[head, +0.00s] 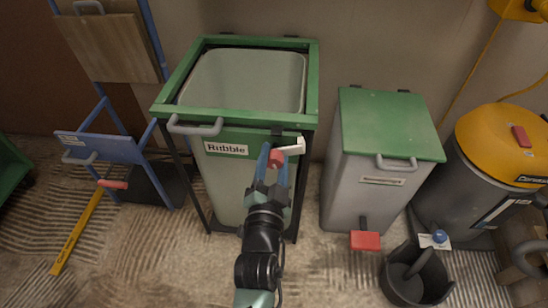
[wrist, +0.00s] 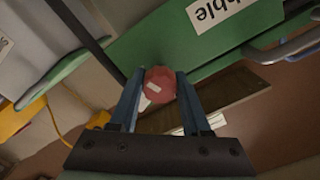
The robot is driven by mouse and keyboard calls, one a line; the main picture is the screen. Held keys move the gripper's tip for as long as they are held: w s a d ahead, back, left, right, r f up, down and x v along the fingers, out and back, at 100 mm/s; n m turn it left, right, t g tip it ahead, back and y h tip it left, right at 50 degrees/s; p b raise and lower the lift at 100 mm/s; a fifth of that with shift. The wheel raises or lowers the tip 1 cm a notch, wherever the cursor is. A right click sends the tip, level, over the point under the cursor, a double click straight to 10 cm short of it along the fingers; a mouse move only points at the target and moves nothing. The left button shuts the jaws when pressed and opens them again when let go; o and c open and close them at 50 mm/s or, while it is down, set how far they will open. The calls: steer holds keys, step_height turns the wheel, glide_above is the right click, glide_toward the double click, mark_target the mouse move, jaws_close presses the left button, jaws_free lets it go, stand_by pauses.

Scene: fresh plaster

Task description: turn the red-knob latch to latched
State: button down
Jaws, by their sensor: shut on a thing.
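The red knob (head: 277,157) of the latch sits on the front of the green-framed Rubble bin (head: 218,117), right of its label. A pale latch lever (head: 293,147) shows beside the knob, pointing right and slightly up. My gripper (head: 272,160) reaches the knob from below. In the wrist view the red knob (wrist: 160,84) lies between the two blue fingers of my gripper (wrist: 157,88), which are shut on it. A small white mark shows on the knob's face. The fingers and knob hide part of the latch mount.
A grey bin with a green lid (head: 390,125) and a red pedal (head: 365,240) stands to the right. Further right are a yellow-topped vacuum (head: 505,140) and a dark bucket (head: 415,275). A blue hand truck (head: 110,150) stands left.

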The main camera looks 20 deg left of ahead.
steer(key=n, duration=0.4)
steer(key=shift+d+r+p, duration=0.15)
steer(key=shift+r+p, duration=0.1)
steer(key=shift+p, duration=0.05)
steer(key=n, duration=0.4)
steer(key=shift+n+p, duration=0.3)
steer(key=shift+n, duration=0.1)
steer(key=n, duration=0.6)
steer(key=shift+p, duration=0.3)
steer(key=shift+a+r+n, duration=0.1)
steer(key=shift+a+n, duration=0.1)
steer(key=shift+n, duration=0.5)
steer(key=shift+a+n, duration=0.2)
steer(key=shift+n, duration=0.2)
steer(key=shift+c, duration=2)
jaws_free()
steer(key=shift+a, duration=0.1)
